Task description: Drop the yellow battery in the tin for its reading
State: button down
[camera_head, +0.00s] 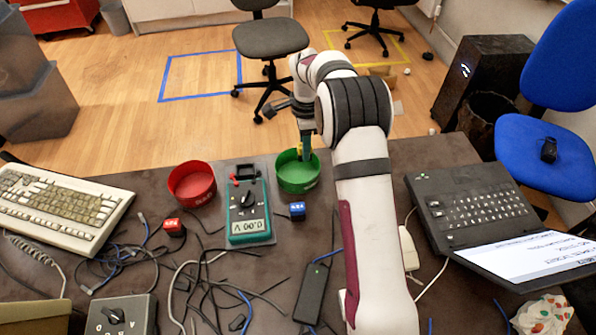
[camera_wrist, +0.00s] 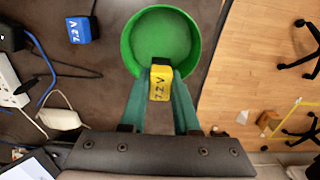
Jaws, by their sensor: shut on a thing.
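My gripper (camera_head: 305,147) is shut on the yellow battery (camera_wrist: 160,83), which is marked 7.2 V. In the wrist view the battery overlaps the rim of the green tin (camera_wrist: 127,45), and the tin's visible floor is empty. In the head view the fingers and a bit of yellow are over the far part of the green tin (camera_head: 298,184); I cannot tell the battery's exact height. The red tin (camera_head: 192,183) stands left of the tester (camera_head: 248,210), whose display reads 0.00 V.
A blue battery (camera_head: 297,210) lies right of the tester, and a red battery (camera_head: 174,227) lies left of it. Loose cables and a black adapter (camera_head: 313,294) cover the table's front. A keyboard (camera_head: 60,207) is at left, a laptop (camera_head: 480,212) at right.

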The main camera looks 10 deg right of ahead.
jog(key=shift+f, duration=1.95)
jog(key=c, duration=0.6)
grip_release()
jog(key=shift+o, duration=0.2)
notch_tip(320, 180, up, 16)
jog(key=s+a+r+n, duration=0.1)
jog(key=s+r+n, duration=0.2)
jog(key=s, duration=0.5)
jog(key=s+a+r+n, duration=0.1)
jog(key=s+r+n, duration=0.25)
jog(key=s, duration=0.55)
jog(key=s+a+f+n+y, duration=0.1)
jog(key=s+f+n, duration=0.2)
jog(key=s, duration=0.7)
jog(key=s+f+n, duration=0.3)
jog(key=s, duration=0.7)
jog(key=shift+s+a+y, duration=0.35)
jog(key=shift+y, duration=0.05)
